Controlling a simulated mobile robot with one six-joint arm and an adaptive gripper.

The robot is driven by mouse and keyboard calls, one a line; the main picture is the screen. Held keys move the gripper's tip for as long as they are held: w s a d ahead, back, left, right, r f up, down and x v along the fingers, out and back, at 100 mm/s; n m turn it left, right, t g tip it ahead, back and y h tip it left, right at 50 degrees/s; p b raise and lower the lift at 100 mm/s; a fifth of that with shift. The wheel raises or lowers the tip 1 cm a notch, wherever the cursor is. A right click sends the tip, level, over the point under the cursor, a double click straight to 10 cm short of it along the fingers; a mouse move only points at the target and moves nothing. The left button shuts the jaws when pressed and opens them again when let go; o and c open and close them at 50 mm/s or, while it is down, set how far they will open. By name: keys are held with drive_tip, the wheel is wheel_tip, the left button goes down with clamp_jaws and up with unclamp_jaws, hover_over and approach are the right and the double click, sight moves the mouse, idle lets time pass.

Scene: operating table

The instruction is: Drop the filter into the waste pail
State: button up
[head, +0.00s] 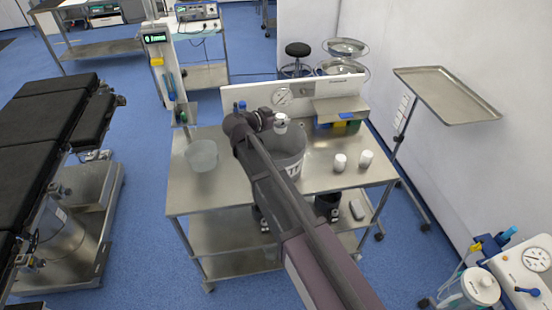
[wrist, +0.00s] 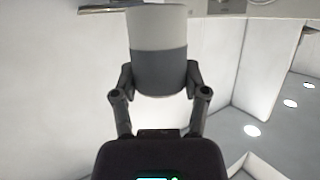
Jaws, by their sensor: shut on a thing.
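My gripper (head: 272,120) is shut on the filter (head: 281,125), a small cylinder with a white part and a grey band. In the wrist view the two fingers (wrist: 158,78) clasp the grey band of the filter (wrist: 157,28) from both sides. A grey pail (head: 297,168) with white markings stands on the steel table, partly hidden by my arm. In the head view the filter appears over the far part of its opening; its exact height above the rim is hard to tell.
A translucent tub (head: 202,155) stands at the left of the steel table (head: 196,190). Two white cylinders (head: 340,162) (head: 366,158) stand to the right of the pail. A back panel (head: 240,99) with a gauge and a small shelf (head: 341,109) line the far edge.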

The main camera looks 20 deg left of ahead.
drive_tip(key=o, duration=1)
drive_tip(key=shift+r, duration=0.2)
